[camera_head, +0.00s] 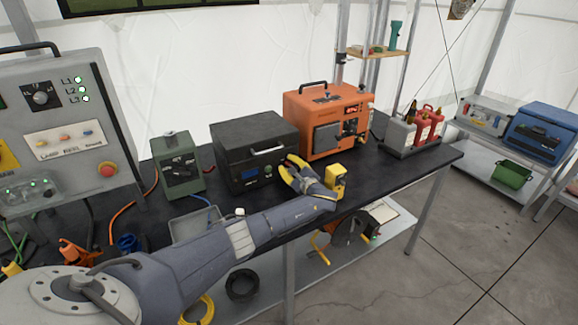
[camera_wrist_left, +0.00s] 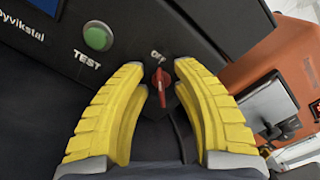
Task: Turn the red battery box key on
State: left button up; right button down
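The black battery box (camera_head: 238,133) stands on the dark workbench, with a small display, a green button and a handle on its front. In the left wrist view its front panel (camera_wrist_left: 135,20) shows a green TEST button (camera_wrist_left: 98,36) and the red key (camera_wrist_left: 160,82), a small knob under a label that seems to read OFF. The key looks about upright. My left gripper (camera_head: 291,165) is at the box's right front; its yellow fingers (camera_wrist_left: 160,72) are open on either side of the key, with a visible gap on both sides. My right gripper is not in view.
An orange unit (camera_head: 310,106) stands close on the right of the box, and a green box (camera_head: 178,172) on its left. A large grey control panel (camera_head: 60,120) is at far left. A yellow object (camera_head: 336,178) sits at the bench front by my left wrist.

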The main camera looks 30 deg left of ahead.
pick_arm(q)
jog(key=shift+o, duration=0.4)
grip_shut()
jog(key=shift+m, duration=0.4)
jog(key=m, duration=0.3)
jog(key=shift+w+r, duration=0.1)
jog(key=shift+w, duration=0.05)
jog(key=m, duration=0.4)
jog(key=shift+w+d+m, duration=0.1)
jog(key=shift+d+m, duration=0.05)
jog(key=shift+m, duration=0.15)
jog(key=m, duration=0.4)
jog(key=shift+w, duration=0.15)
jog(key=shift+w+d+m, duration=0.1)
jog(key=shift+m, duration=1.8)
